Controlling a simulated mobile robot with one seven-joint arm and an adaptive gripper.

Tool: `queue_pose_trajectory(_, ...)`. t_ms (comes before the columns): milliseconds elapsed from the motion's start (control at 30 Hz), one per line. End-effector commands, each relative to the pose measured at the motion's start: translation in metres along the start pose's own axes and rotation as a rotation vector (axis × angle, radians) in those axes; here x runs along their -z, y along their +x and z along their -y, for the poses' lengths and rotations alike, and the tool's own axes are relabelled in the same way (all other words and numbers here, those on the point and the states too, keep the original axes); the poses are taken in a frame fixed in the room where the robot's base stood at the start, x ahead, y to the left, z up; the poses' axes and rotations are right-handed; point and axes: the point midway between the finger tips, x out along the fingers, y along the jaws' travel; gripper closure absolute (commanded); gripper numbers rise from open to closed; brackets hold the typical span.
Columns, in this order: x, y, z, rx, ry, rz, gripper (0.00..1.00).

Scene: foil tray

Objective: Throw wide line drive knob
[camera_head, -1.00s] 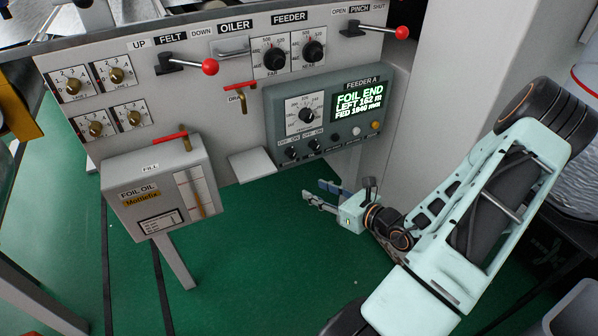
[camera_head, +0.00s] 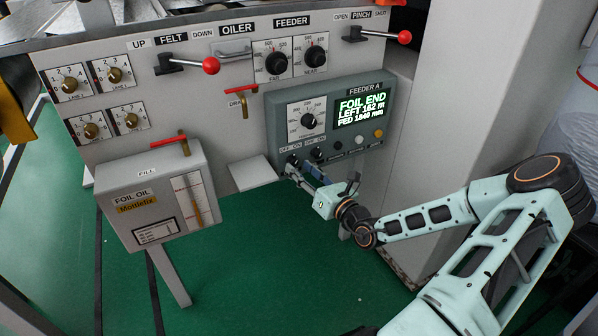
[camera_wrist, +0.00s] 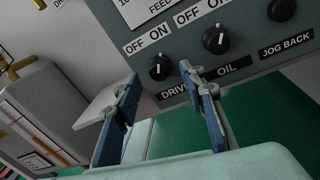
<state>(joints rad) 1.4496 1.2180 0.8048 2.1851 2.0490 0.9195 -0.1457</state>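The feeder panel (camera_head: 275,120) is a grey-green box marked FEEDER A, with a lit screen reading FOIL END. Two small black knobs sit low on its face. The left one, the drive knob (camera_head: 293,160), is labelled DRIVE in the wrist view (camera_wrist: 160,68), with OFF and ON above it. The oil knob (camera_wrist: 216,39) is to its right. My gripper (camera_head: 290,172) is just below the panel's lower left part. In the wrist view my gripper (camera_wrist: 158,73) is open and empty, its blue-backed fingers either side of the drive knob's line. Contact cannot be told.
A grey shelf (camera_head: 251,173) juts out left of my gripper. The foil oil box (camera_head: 158,200) stands farther left on a post. Red-knobbed levers (camera_head: 210,66) and dials are above. A grey column (camera_head: 440,110) rises at right. The green floor below is open.

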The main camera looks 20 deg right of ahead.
Motion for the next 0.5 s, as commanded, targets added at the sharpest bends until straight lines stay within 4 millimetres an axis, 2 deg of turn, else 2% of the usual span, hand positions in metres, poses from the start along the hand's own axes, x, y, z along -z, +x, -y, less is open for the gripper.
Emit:
queue_pose_trajectory(133, 0.0010, 0.0124, -0.0001, -0.001, 0.000, -0.001, 0.62)
queue_pose_trajectory(433, -0.0002, 0.0150, -0.0002, 0.000, 0.000, -0.001, 0.62)
queue_pose_trajectory(500, -0.0002, 0.0149, -0.0001, 0.000, 0.000, -0.001, 0.68)
